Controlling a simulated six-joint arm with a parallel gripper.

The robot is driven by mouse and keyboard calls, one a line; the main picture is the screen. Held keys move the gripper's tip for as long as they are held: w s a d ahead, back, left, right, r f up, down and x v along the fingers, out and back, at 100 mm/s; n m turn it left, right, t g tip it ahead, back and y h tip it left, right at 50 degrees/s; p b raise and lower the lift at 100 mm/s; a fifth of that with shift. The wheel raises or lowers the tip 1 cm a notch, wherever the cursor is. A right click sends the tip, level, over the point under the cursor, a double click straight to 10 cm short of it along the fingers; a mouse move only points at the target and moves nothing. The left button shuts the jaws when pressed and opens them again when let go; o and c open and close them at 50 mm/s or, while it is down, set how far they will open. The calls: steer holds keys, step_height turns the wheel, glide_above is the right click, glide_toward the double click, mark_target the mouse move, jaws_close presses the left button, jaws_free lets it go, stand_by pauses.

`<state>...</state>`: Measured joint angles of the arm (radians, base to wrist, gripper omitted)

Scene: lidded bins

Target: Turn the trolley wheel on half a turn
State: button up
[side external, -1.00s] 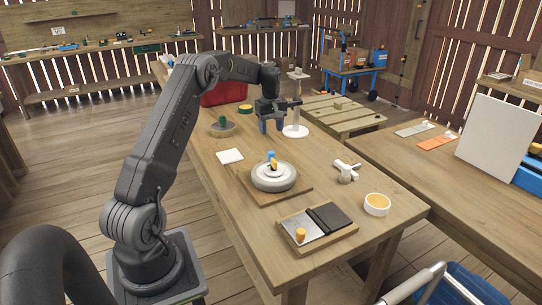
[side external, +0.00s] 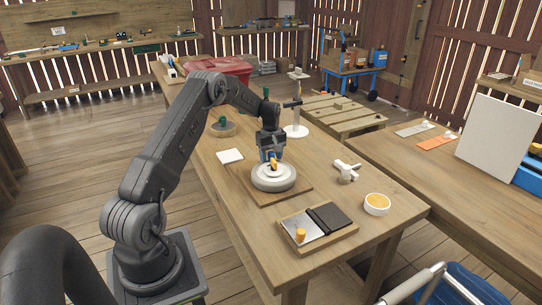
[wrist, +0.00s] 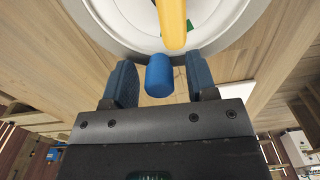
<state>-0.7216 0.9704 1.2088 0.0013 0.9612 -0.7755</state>
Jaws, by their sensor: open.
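The trolley wheel (side external: 273,179) lies flat on a square wooden board (side external: 300,193) on the bench. It has a grey tyre and a white hub. A yellow bar (wrist: 173,22) and an upright blue peg (wrist: 159,75) stand on its face; the bar also shows in the side view (side external: 273,163). My gripper (wrist: 161,82) is open, its two blue fingers either side of the blue peg in the wrist view, with visible gaps. In the side view my gripper (side external: 271,155) is low over the wheel's far side and mostly hides the peg.
A white pad (side external: 230,156) lies left of the wheel, a white-handled tool (side external: 346,171) right. A wooden tray (side external: 318,229) and a bowl of orange contents (side external: 377,204) are nearer. A white stand (side external: 296,130) and red box (side external: 222,66) are behind.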

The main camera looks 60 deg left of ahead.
mark_target(292, 168)
jaws_close()
steer(key=shift+w, duration=0.1)
stand_by(0.5)
steer(key=w+m, duration=0.1)
steer(key=m, duration=0.1)
steer(key=w+d+m, duration=0.1)
steer(key=m, duration=0.1)
steer(key=shift+d+m, duration=0.2)
steer(key=shift+m, duration=0.1)
steer(key=d+m, duration=0.1)
steer(key=w+m, duration=0.1)
steer(key=m, duration=0.1)
steer(key=shift+w+d+m, duration=0.2)
steer(key=shift+d+m, duration=0.1)
steer(key=shift+d, duration=0.05)
steer(key=d+m, duration=0.2)
steer(key=m, duration=0.1)
steer(key=shift+w+m, duration=0.3)
steer(key=shift+w, duration=0.05)
steer(key=shift+d+m, duration=0.6)
steer(key=shift+m, duration=0.5)
steer(key=shift+d+m, duration=0.6)
steer(key=shift+m, duration=0.5)
